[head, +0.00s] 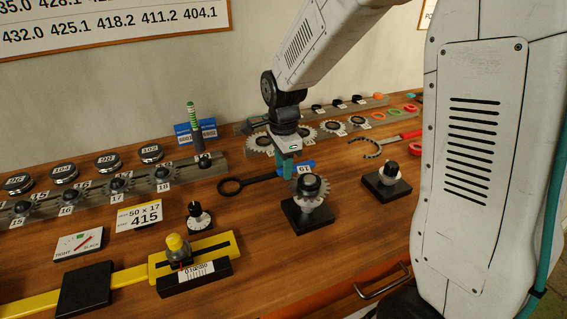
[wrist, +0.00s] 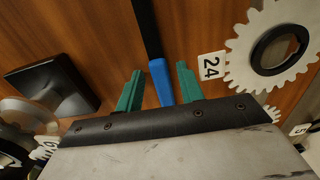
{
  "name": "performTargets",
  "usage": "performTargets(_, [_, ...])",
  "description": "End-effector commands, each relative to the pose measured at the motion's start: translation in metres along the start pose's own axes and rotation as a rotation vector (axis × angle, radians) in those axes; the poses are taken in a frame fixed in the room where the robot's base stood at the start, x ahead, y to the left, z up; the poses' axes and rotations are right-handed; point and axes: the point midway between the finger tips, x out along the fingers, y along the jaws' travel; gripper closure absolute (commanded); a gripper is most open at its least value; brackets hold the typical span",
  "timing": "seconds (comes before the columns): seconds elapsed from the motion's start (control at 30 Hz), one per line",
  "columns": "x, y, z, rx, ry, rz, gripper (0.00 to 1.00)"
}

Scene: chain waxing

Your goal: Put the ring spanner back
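The ring spanner (head: 258,179) lies on the wooden table in the head view, its black ring end at the left and its blue handle at the right, running behind my gripper (head: 288,172). In the wrist view the spanner's blue handle (wrist: 160,82) shows between the two green fingers of my gripper (wrist: 159,82), with a gap on each side. The black shaft runs up from it, and its ring end is out of that view. My gripper is open and points down at the handle. I cannot tell how far the fingertips are above the table.
A gear on a black stand (head: 308,215) stands close in front of my gripper. Another black stand (head: 386,186) is to the right. A rack of gears (head: 332,127) lies behind, with a red-handled tool (head: 410,135) nearby. A yellow gauge (head: 222,245) lies at front left.

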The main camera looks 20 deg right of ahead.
Motion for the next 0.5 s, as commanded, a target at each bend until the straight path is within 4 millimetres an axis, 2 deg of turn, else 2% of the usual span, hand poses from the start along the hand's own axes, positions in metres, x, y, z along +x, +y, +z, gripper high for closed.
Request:
performTargets(0.33, [-0.003,0.000,0.000,0.000,0.000,-0.001,0.59])
performTargets(0.5, [-0.026,-0.001,0.000,0.000,0.000,-0.004,0.59])
